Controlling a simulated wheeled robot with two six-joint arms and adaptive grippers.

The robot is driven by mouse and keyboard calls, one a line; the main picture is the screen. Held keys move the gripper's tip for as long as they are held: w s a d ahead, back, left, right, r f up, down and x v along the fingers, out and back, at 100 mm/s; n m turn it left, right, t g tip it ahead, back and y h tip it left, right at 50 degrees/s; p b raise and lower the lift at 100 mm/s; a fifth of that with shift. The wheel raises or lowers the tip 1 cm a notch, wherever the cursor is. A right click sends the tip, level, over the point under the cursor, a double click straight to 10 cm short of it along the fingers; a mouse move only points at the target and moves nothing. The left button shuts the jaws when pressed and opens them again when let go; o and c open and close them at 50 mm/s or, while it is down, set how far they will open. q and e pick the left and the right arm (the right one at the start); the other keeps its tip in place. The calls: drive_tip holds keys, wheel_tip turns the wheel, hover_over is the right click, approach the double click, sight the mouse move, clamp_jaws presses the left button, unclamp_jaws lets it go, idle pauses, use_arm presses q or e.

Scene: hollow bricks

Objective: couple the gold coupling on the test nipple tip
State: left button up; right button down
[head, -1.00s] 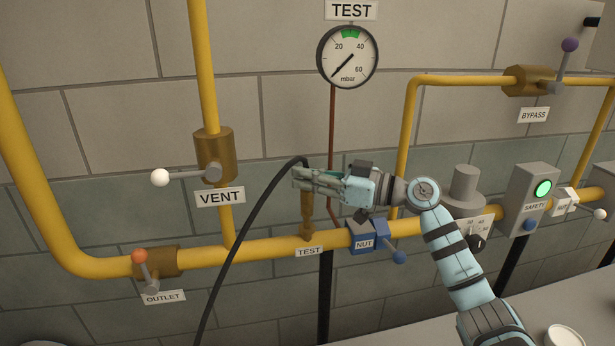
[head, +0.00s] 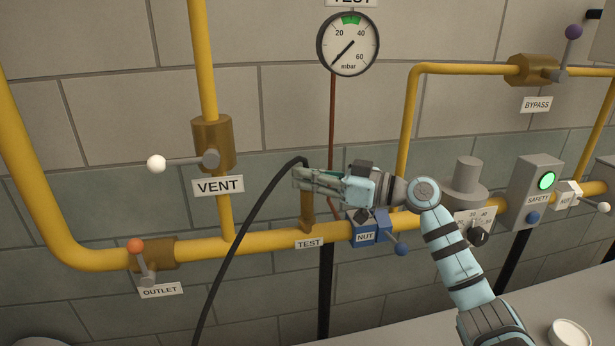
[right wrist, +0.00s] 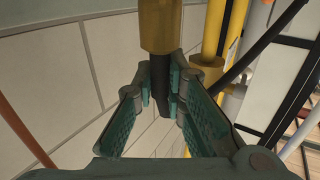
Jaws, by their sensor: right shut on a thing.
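My right gripper (head: 302,179) is shut on the black hose end just behind the gold coupling, above the TEST label on the yellow pipe. In the right wrist view the gold coupling (right wrist: 160,25) is at the top, with the black hose end (right wrist: 160,82) between the fingers. In the head view a gold upright piece (head: 307,208) runs from under the gripper down to the test nipple's base (head: 306,229). Coupling and nipple look in line there. I cannot tell where one ends or whether the coupling is seated. My left gripper is not in view.
The black hose (head: 246,229) arches from the gripper down left, across the yellow pipe (head: 275,243). The pressure gauge (head: 348,43) hangs above. The VENT valve (head: 212,144) and OUTLET valve (head: 154,252) are left.

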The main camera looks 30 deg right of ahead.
drive_tip(key=shift+f+b, duration=0.55)
drive_tip(key=c, duration=1.6)
unclamp_jaws()
drive_tip(key=shift+r, duration=0.1)
drive_tip(key=shift+o, duration=0.2)
drive_tip(key=shift+d, duration=0.1)
drive_tip(key=v, duration=1.1)
drive_tip(key=shift+s+d, duration=0.25)
drive_tip(key=shift+s, duration=0.05)
